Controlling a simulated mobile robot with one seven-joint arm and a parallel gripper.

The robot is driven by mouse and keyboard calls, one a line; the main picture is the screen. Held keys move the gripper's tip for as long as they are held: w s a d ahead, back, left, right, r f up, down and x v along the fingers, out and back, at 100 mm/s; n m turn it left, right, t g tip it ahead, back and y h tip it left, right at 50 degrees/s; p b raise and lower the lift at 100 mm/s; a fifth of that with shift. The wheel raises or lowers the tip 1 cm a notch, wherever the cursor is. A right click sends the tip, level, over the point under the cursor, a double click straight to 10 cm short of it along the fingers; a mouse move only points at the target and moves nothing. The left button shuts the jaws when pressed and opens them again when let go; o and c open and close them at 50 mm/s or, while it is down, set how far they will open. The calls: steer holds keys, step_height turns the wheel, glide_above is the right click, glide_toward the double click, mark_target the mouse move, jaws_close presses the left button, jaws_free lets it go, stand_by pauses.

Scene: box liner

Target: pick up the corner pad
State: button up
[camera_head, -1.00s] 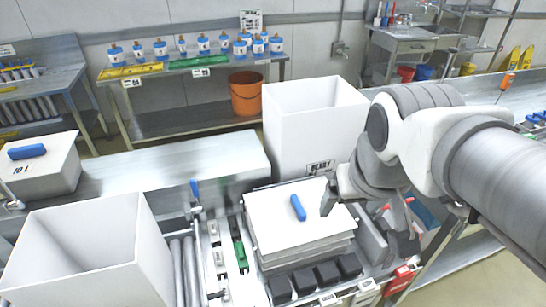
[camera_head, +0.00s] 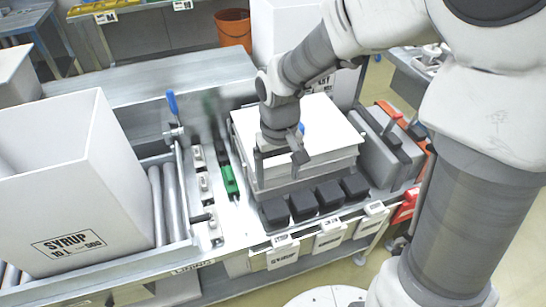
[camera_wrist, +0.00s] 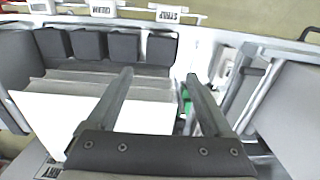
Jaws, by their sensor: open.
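Several black padded blocks, which look like the corner pads (camera_head: 303,204), stand in a row along the front of the stack of white sheets. The same row of pads shows along the top left of the wrist view (camera_wrist: 123,47). My gripper (camera_head: 280,166) points down over the front left part of the stack, behind and above the pads. In the wrist view my gripper (camera_wrist: 158,76) has its two fingers wide apart with nothing between them. The rightmost pad in that view lies beyond the gap between the fingertips. The fingers are apart from the pads.
White sheets (camera_head: 325,125) lie stacked behind the pads, with a blue handle partly hidden by my gripper. A green piece (camera_head: 230,180) sits on a strip to the left. An open white box marked SYRUP (camera_head: 75,215) stands on rollers. Labelled white holders (camera_head: 330,237) line the front edge.

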steer(key=b, duration=0.3)
glide_toward(276, 207)
steer(key=f, duration=0.5)
steer(key=shift+s+d+f, duration=0.1)
steer(key=shift+s+d, duration=0.05)
steer(key=shift+s, duration=0.2)
steer(key=f, duration=0.1)
steer(key=f+b, duration=0.1)
steer(key=f, duration=0.1)
steer(key=f+b, duration=0.1)
steer(key=f, duration=0.1)
steer(key=shift+w+a+f, duration=0.15)
steer(key=shift+w+a, duration=0.05)
steer(key=shift+w, duration=0.05)
steer(key=c, duration=1)
